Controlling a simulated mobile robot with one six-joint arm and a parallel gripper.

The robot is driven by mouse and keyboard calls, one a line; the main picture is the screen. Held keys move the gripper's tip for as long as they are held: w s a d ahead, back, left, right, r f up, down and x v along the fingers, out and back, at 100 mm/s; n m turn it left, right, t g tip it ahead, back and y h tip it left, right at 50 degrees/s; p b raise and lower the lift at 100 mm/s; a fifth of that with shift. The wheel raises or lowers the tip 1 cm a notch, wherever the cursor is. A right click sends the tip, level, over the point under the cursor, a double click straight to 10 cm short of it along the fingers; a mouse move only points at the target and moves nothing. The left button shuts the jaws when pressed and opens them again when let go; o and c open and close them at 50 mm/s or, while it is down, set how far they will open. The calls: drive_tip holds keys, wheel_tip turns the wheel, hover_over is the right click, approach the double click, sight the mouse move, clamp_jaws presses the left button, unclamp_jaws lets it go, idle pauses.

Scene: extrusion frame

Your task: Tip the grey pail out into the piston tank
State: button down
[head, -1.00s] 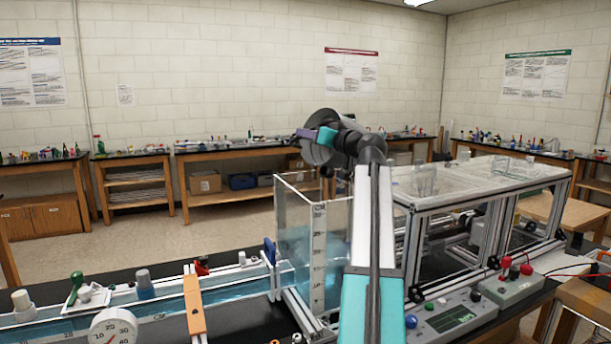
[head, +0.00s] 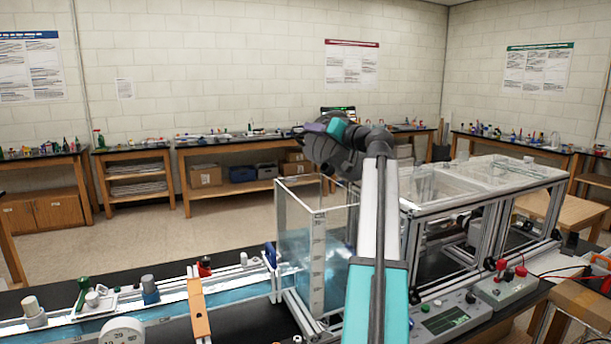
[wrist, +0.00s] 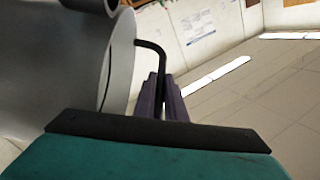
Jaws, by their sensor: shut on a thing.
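The piston tank (head: 300,215) is a tall clear box with a scale strip and bluish water in its lower part. My gripper (head: 313,128) is above the tank, near its back right. It is shut on the dark handle (wrist: 150,48) of the grey pail. The pail (head: 335,155) hangs tilted by the tank's upper right edge in the head view, partly hidden by my arm. In the wrist view the pail (wrist: 60,75) fills the left side, and the purple fingers (wrist: 165,100) close around the handle. The pail's contents are not visible.
A clear-topped extrusion frame (head: 480,190) stands right of the tank. A long water channel (head: 165,305) with an orange bar (head: 198,308) and a dial (head: 122,330) lies to the left. A meter box (head: 450,318) is at front right. The air left of the tank is clear.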

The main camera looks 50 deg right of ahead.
drive_tip(key=shift+d+r, duration=0.1)
drive_tip(key=shift+r, duration=0.05)
idle(0.4)
drive_tip(key=shift+s+d+r+m+g+p, duration=0.2)
drive_tip(key=shift+d+r+m+p, duration=0.7)
drive_tip(key=shift+d+m+p, duration=1.05)
drive_tip(key=shift+s+d+r+m+g+p, duration=0.2)
drive_tip(key=shift+d+r+m+p, duration=0.7)
drive_tip(key=shift+d+m+p, duration=1)
drive_tip(key=shift+s+d+r+m+g+p, duration=0.2)
drive_tip(key=shift+d+r+m+p, duration=0.7)
drive_tip(key=shift+d+m+p, duration=1.05)
drive_tip(key=shift+d+r+m, duration=0.5)
drive_tip(key=shift+d+r, duration=0.25)
drive_tip(key=shift+d, duration=0.1)
drive_tip(key=shift+d+r+m+h+p, duration=0.4)
drive_tip(key=shift+d+r+m+p, duration=0.25)
drive_tip(key=shift+p, duration=0.3)
drive_tip(key=shift+f, duration=0.1)
